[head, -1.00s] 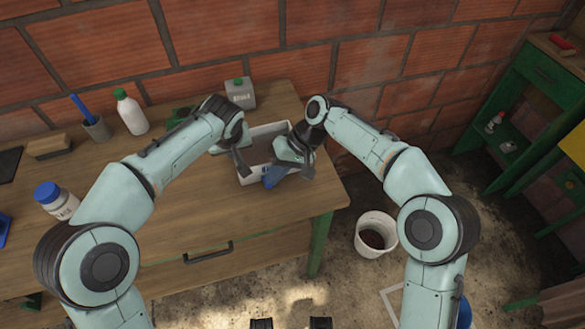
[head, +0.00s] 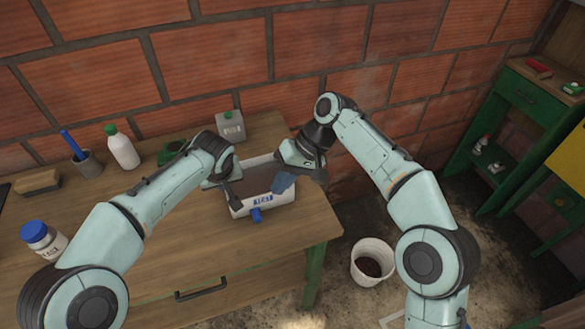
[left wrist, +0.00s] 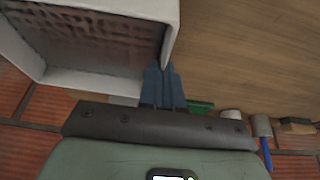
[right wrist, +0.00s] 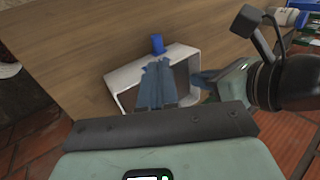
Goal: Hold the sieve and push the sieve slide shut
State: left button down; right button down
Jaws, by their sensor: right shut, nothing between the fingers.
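The sieve (head: 243,207) is a white open box with a blue label on its front, standing on the table near its right end. A blue tab (head: 257,215), which looks like the slide's end, sticks out low at the front; it also shows in the right wrist view (right wrist: 157,44). My left gripper (left wrist: 163,85) is shut on the sieve's side wall at the box's left. My right gripper (head: 284,183) is shut and empty, with blue fingertips over the box's right side. In the right wrist view its fingers (right wrist: 156,84) cover part of the box.
On the wooden table (head: 150,235) stand a white bottle (head: 122,147), a grey canister (head: 231,126), a cup (head: 87,163) and a blue-capped jar (head: 43,240). A brick wall is behind. A white bucket (head: 372,262) stands on the floor at right.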

pick_arm(q)
jog(key=shift+s+f, duration=0.15)
jog(key=shift+f, duration=0.25)
pick_arm(e)
jog(key=shift+v, duration=2.5)
pick_arm(q)
jog(key=c, duration=1.2)
grip_release()
jog(key=shift+c, duration=0.2)
jog(key=shift+d+r, duration=0.1)
jog(key=shift+r, duration=0.15)
jog(key=a+v, duration=0.1)
jog(key=v, duration=1.1)
jog(key=shift+d, duration=0.35)
pick_arm(e)
jog(key=shift+w, duration=0.1)
